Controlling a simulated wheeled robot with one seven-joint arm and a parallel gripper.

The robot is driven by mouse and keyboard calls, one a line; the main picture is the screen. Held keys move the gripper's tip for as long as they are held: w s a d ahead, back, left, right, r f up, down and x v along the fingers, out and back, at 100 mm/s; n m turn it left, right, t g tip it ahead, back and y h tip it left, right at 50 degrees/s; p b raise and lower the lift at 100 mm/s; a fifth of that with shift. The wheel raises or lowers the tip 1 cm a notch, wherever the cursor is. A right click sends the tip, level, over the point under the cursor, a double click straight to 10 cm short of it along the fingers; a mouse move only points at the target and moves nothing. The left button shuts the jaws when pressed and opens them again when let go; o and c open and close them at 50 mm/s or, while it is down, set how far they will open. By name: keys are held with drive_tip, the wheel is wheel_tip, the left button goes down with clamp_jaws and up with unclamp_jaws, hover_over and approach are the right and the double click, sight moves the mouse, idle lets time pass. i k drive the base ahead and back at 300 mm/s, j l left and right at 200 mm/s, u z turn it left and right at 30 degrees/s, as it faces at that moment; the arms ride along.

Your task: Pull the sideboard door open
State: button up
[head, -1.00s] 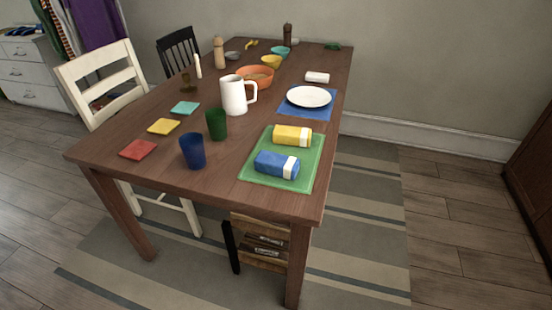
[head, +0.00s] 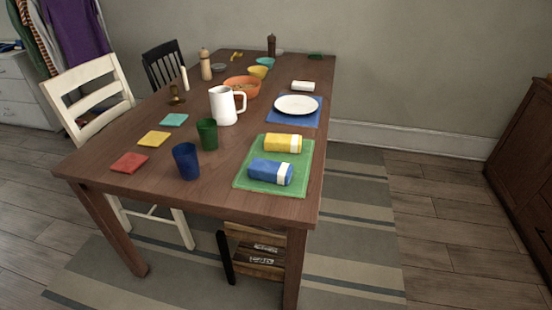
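A dark reddish-brown wooden cabinet (head: 522,150), which may be the sideboard, stands at the right edge of the head view. Only part of it shows, cut off by the picture edge. I cannot make out a door or handle clearly on it, or whether any door is open. My gripper is not in view.
A wooden dining table (head: 215,190) with cups, a white pitcher (head: 222,106), bowls and cloths fills the middle. A white chair (head: 92,100) and a black chair (head: 163,65) stand at its left. A striped rug (head: 350,235) and bare floor (head: 435,215) lie clear between table and cabinet.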

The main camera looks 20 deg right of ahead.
sight(520, 164)
drive_tip(key=z, duration=1.85)
drive_tip(key=i+u, duration=0.2)
drive_tip(key=i, duration=3.1)
